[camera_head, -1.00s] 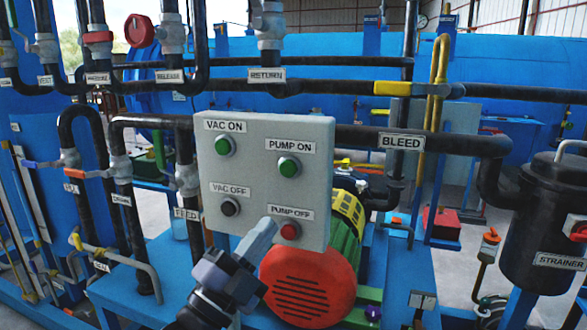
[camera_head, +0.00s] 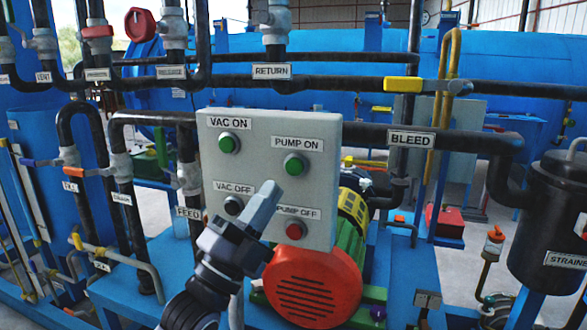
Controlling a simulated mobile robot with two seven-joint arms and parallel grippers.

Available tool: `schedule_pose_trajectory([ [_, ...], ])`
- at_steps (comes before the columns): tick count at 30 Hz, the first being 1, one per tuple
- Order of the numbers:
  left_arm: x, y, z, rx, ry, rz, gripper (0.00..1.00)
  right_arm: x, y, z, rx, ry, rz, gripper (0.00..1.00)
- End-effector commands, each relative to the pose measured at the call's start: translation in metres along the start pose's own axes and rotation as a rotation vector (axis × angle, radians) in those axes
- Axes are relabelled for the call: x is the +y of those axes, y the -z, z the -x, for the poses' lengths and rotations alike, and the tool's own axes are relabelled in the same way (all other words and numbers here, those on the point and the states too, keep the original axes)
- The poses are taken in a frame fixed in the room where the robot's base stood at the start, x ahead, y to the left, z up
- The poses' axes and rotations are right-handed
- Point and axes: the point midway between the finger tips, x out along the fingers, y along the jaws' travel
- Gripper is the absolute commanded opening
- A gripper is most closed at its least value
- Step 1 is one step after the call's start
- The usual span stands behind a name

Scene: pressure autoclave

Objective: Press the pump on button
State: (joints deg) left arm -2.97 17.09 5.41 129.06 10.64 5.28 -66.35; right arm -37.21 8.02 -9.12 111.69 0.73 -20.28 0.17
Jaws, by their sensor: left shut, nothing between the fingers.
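The grey control box (camera_head: 325,205) stands in the middle of the head view with labelled buttons. The green pump on button (camera_head: 294,164) is at its upper right, under the PUMP ON label (camera_head: 297,143). A green vac on button (camera_head: 229,143) is at upper left, a black vac off button (camera_head: 233,206) at lower left, and a red pump off button (camera_head: 294,230) at lower right. My left gripper (camera_head: 268,192) is shut and empty in front of the box. Its tip appears below and left of the pump on button, apart from it in the picture. My right gripper is not in view.
An orange-red motor cover (camera_head: 315,288) sits just below the box. Black pipes, including the one labelled BLEED (camera_head: 411,139), run behind and beside it. A black strainer tank (camera_head: 550,225) stands at right.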

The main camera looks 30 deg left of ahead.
Motion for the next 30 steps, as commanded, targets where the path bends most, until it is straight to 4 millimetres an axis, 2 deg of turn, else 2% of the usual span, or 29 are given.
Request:
schedule_pose_trajectory([
  [9,0.023,-0.023,-0.032,0.001,0.001,-0.001,0.0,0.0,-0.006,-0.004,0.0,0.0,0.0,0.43],
  [15,0.033,-0.033,-0.046,0.001,0.001,-0.001,0.0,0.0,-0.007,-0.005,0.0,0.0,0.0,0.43],
  [30,0.038,-0.038,-0.052,0.0,0.0,0.0,0.0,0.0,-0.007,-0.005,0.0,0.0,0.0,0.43],
])
